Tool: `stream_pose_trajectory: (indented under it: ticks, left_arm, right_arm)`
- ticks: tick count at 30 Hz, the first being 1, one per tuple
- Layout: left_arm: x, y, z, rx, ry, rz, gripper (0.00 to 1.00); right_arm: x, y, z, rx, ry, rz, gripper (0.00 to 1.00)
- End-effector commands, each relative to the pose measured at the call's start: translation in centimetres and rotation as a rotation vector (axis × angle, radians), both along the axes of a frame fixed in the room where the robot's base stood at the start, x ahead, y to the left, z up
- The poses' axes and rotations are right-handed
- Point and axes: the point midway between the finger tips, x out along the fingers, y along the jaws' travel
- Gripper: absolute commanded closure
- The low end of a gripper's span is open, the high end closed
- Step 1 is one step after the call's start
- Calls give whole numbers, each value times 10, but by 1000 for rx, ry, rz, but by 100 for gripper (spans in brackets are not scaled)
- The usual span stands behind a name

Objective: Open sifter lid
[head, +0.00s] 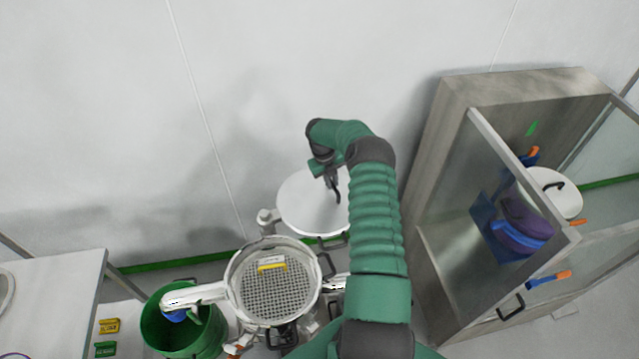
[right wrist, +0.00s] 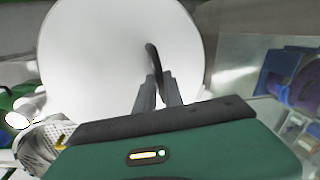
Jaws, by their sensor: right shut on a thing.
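The sifter (head: 272,309) stands at the bottom centre of the head view, with its round mesh screen exposed and a yellow label on the mesh. Its white round lid (head: 298,208) is swung up behind the bowl, off the opening. My right gripper (head: 333,189) is at the lid's face, shut on the dark lid handle (right wrist: 152,57). In the right wrist view the white lid (right wrist: 100,60) fills the upper left and the two fingertips (right wrist: 159,85) close around the handle. My arm hides the lid's right side in the head view. My left gripper is not in view.
A cabinet (head: 455,90) with open glass doors stands at the right, holding blue and purple items and a white round lid. A green bin (head: 160,335) stands left of the sifter under its spout. A white table (head: 50,300) is at the far left. A wall stands behind.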

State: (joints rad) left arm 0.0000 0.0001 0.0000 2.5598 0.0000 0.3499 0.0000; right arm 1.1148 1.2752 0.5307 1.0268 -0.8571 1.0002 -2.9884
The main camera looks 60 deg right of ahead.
Motion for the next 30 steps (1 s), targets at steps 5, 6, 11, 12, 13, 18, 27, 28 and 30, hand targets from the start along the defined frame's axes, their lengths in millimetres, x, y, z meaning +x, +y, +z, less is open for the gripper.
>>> stream_pose_trajectory:
  ticks: [5, 6, 11, 12, 13, 18, 27, 28, 30]
  left_arm:
    - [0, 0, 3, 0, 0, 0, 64]
    - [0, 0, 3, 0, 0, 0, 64]
    - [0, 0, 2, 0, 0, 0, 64]
    - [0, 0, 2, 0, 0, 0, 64]
    - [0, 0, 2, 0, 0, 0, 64]
    - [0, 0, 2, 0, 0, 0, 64]
    - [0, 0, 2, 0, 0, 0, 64]
    - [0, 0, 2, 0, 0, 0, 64]
    - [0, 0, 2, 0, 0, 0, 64]
  right_arm:
    - [-4, -7, 0, -2, -2, 7, 100]
    - [-5, -8, 0, -1, -2, 8, 100]
    - [-4, -8, -1, -2, -3, 10, 100]
    - [-4, -8, -1, -2, -3, 10, 100]
    - [-4, -8, -1, -2, -3, 10, 100]
    - [-4, -8, -1, -1, -3, 10, 80]
    - [-4, -7, 0, 0, -2, 12, 66]
    - [-4, -7, 0, 0, -2, 12, 66]
    - [-4, -7, 1, -1, -3, 12, 66]
